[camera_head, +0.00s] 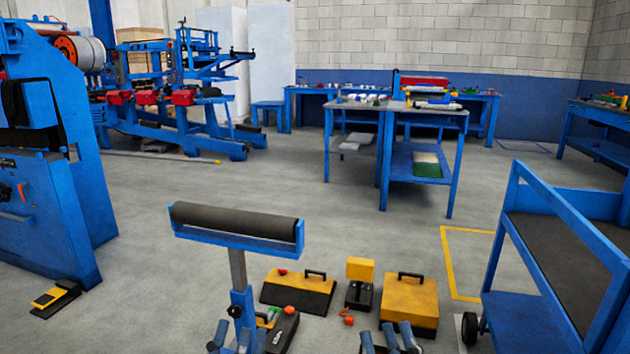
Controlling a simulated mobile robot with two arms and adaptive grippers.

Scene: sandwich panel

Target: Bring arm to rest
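My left gripper (231,341) shows at the bottom edge, in front of the foot of the roller stand. Its grey-blue fingers stand apart, with nothing seen between them. My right gripper (386,341) shows at the bottom edge to the right, in front of the yellow-topped case. Its fingers are also spread and no object is seen in them. The lower parts of both grippers and the arms are cut off by the picture edge.
A blue roller stand (240,240) rises close ahead. A black toolbox (298,290), a small black-and-yellow box (359,293) and a yellow-topped case (409,297) sit on the floor. A blue cart (560,206) stands at right, a blue machine (40,215) at left.

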